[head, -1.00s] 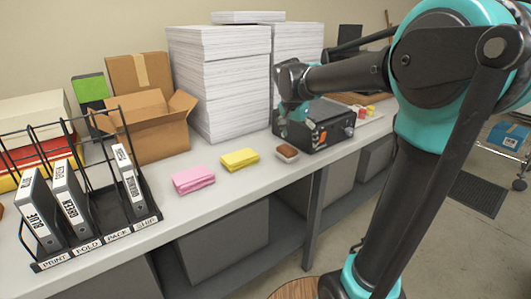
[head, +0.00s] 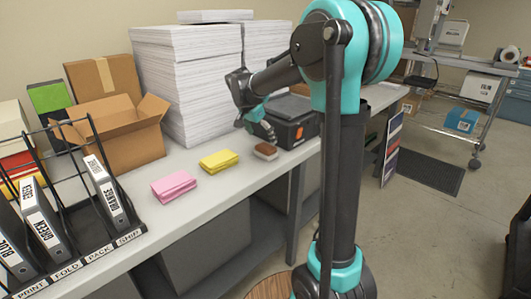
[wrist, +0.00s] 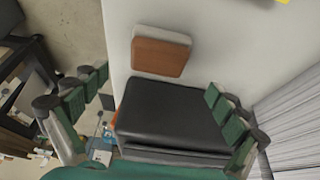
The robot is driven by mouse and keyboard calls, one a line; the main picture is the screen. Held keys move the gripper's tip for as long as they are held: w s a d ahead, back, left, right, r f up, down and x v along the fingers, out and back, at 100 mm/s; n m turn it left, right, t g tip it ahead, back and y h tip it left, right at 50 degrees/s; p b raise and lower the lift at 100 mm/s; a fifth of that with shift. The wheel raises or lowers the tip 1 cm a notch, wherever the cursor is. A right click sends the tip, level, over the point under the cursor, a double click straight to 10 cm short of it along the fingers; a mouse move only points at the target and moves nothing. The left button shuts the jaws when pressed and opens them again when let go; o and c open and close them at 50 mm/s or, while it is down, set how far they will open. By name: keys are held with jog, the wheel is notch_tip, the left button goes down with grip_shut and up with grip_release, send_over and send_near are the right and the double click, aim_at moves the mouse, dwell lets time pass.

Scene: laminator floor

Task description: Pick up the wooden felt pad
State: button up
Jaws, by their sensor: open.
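The wooden felt pad (head: 265,151) is a small brown block with a pale underside. It lies on the light worktop in front of the black machine (head: 294,133). In the wrist view the pad (wrist: 160,54) lies beyond the machine's dark top (wrist: 170,112), a little above the picture's middle. My gripper (head: 265,130) is open and empty, above and behind the pad in the head view. In the wrist view its green fingers (wrist: 157,98) are spread on both sides of the machine's top, and the pad is not between them.
A yellow stack (head: 226,160) and a pink stack (head: 174,186) lie left of the pad. Tall paper stacks (head: 190,85) stand behind. An open cardboard box (head: 115,138) and a black binder rack (head: 128,228) are farther left.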

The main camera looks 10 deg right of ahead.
aim_at(266, 146)
jog(key=shift+s+x, duration=0.2)
jog(key=shift+x, duration=2.75)
jog(key=c, duration=1.4)
jog(key=shift+o, duration=0.2)
jog(key=shift+r, duration=0.1)
notch_tip(266, 146, up, 20)
